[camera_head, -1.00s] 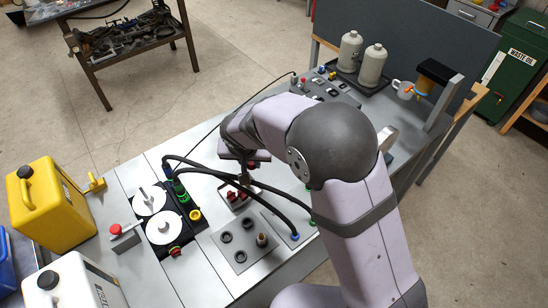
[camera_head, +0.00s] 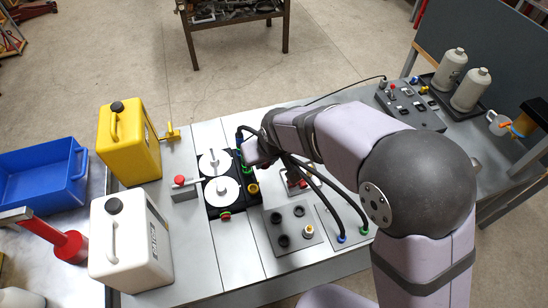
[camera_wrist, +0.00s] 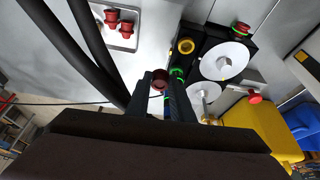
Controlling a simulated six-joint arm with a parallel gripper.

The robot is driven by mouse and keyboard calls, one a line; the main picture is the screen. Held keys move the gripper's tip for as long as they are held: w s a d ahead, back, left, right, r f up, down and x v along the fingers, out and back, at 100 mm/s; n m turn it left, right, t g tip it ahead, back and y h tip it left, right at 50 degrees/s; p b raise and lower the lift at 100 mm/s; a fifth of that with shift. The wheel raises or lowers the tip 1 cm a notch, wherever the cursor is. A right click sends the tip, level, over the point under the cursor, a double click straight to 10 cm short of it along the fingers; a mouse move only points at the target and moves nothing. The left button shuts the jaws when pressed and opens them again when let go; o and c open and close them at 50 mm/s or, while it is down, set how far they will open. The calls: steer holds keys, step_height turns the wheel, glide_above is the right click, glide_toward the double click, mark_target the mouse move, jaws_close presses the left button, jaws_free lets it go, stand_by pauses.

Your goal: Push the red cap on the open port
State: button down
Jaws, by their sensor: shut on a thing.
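My gripper (camera_wrist: 160,88) is shut on a dark red cap (camera_wrist: 158,79), seen between the fingertips in the wrist view. In the head view my gripper (camera_head: 252,160) is over the right side of the black block, and its fingertips are hidden. The block carries ports with green rings (camera_wrist: 178,73) and one with a yellow ring (camera_wrist: 186,46), which also shows in the head view (camera_head: 252,188). The green-ringed ports lie close beyond the fingertips, partly hidden by them. I cannot tell which port is open. Spare red caps (camera_wrist: 120,21) sit in a metal tray (camera_wrist: 128,42).
Two black hoses (camera_wrist: 92,55) arch beside my gripper. White reels (camera_head: 220,190) lie on the block's left. A red button box (camera_head: 183,188), a yellow can (camera_head: 130,145) and a white can (camera_head: 130,240) stand further left. A grey port panel (camera_head: 290,226) is in front.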

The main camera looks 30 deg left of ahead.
steer(key=s+n+g, duration=0.1)
steer(key=n, duration=0.3)
steer(key=s+a+n+g, duration=0.1)
steer(key=n+g, duration=0.1)
steer(key=n, duration=0.2)
steer(key=s+r+n+g, duration=0.1)
steer(key=n, duration=0.4)
steer(key=shift+s+a+g+y, duration=0.2)
steer(key=shift+s+g+y, duration=0.15)
steer(key=shift+g+y, duration=0.05)
steer(key=shift+f, duration=0.15)
steer(key=shift+f+b, duration=1.35)
steer(key=shift+f, duration=1)
steer(key=shift+f+b, duration=1.2)
steer(key=shift+b, duration=0.2)
